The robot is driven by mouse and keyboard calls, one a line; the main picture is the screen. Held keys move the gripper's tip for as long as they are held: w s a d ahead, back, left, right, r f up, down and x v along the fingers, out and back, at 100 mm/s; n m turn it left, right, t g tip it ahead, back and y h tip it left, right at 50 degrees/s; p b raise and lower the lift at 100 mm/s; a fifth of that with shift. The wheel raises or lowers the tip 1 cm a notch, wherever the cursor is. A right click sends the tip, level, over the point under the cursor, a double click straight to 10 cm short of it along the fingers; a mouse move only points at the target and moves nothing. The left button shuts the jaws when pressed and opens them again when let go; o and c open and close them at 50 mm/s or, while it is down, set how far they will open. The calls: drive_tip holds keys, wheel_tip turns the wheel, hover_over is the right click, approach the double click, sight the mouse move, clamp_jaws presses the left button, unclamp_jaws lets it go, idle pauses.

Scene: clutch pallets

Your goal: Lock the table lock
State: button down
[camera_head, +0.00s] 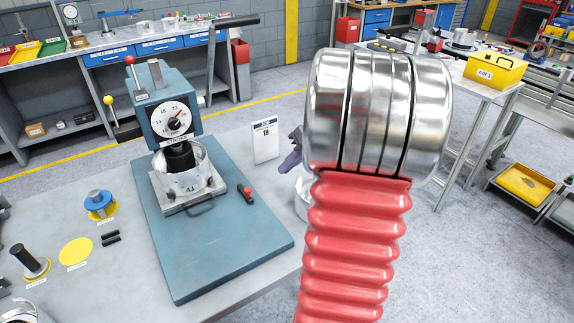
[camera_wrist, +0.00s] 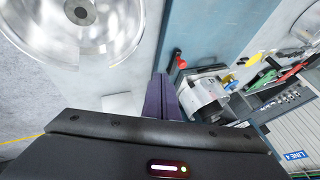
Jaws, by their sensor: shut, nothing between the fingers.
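The table lock appears to be the small red-handled lever (camera_head: 245,192) on the right part of the blue base plate (camera_head: 215,262). The same red lever (camera_wrist: 179,60) shows in the wrist view, just beyond my fingertips and slightly right. My gripper (camera_wrist: 165,78) has purple fingers pressed together with nothing between them. In the head view my gripper (camera_head: 291,158) is right of the lever and mostly hidden behind my red and silver arm. It looks apart from the lever. I cannot tell the lock's state.
A blue press with a dial (camera_head: 173,117) stands on the plate, with a metal cylinder marked 41 (camera_head: 190,183) below it. A white sign (camera_head: 265,140) stands behind the lever. A shiny round metal part (camera_wrist: 70,30) lies at the wrist view's upper left. A yellow box (camera_head: 495,72) stands farther back.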

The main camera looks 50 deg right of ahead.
drive_tip(key=x, duration=0.8)
drive_tip(key=shift+a, duration=0.1)
drive_tip(key=shift+w+a, duration=0.25)
drive_tip(key=shift+a, duration=0.25)
drive_tip(key=shift+w+a, duration=0.25)
drive_tip(key=shift+a, duration=0.25)
drive_tip(key=shift+w+a, duration=0.25)
drive_tip(key=shift+a, duration=0.35)
drive_tip(key=shift+d, duration=0.15)
